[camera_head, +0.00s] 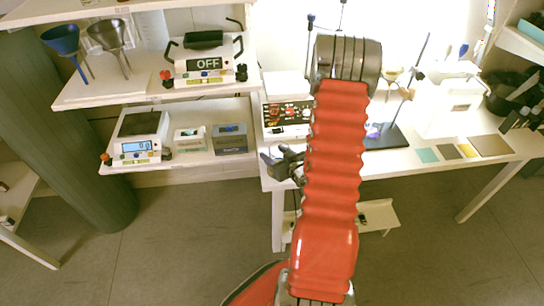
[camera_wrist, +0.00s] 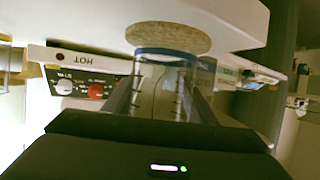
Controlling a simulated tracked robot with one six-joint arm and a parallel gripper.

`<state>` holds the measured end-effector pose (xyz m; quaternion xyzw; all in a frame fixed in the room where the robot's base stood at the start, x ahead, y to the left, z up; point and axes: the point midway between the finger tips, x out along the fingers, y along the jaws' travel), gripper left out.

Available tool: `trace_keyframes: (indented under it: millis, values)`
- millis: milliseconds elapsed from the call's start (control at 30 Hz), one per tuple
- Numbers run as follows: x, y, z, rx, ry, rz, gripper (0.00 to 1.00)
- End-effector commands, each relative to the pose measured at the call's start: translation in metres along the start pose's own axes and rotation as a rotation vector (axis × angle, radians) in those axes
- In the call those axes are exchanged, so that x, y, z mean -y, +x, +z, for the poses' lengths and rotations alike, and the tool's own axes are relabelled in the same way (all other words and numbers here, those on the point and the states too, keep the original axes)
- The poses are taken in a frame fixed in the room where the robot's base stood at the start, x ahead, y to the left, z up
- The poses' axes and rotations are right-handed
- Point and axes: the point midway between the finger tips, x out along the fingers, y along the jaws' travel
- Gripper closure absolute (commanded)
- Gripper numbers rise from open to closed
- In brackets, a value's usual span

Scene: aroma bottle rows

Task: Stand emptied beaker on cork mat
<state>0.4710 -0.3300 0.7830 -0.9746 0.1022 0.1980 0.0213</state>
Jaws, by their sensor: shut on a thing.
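My gripper (camera_wrist: 163,92) is shut on a clear glass beaker (camera_wrist: 160,95) with dark graduation marks, one dark finger on each side. The wrist view appears upside down. A blue band crosses the end of the beaker away from my palm. The round speckled cork mat (camera_wrist: 168,37) lies against a white surface just beyond that end; I cannot tell whether they touch. No contents are clear in the beaker. In the head view a dark part, likely my gripper (camera_head: 284,163), shows at the bench's front edge, left of my red arm. I cannot make out the beaker or round mat there.
A hot plate (camera_head: 288,118) with knobs stands left of my arm; its panel marked HOT (camera_wrist: 90,82) shows in the wrist view. A stand base (camera_head: 385,137) and coloured squares (camera_head: 447,152) lie right. Shelves (camera_head: 170,95) with a scale (camera_head: 140,137) are left.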

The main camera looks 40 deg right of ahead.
Motion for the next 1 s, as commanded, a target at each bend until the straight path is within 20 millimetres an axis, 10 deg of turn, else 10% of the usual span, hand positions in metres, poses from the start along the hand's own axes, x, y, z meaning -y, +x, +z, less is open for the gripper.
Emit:
trace_keyframes:
  millis: [467, 500, 1000]
  values:
    - [0.0002, 0.0027, 0.0057, 0.000, -0.002, -0.001, 0.75]
    - [0.0003, 0.0026, 0.0054, 0.000, -0.002, -0.001, 0.46]
    - [0.0006, 0.0024, 0.0046, 0.000, -0.002, -0.001, 0.30]
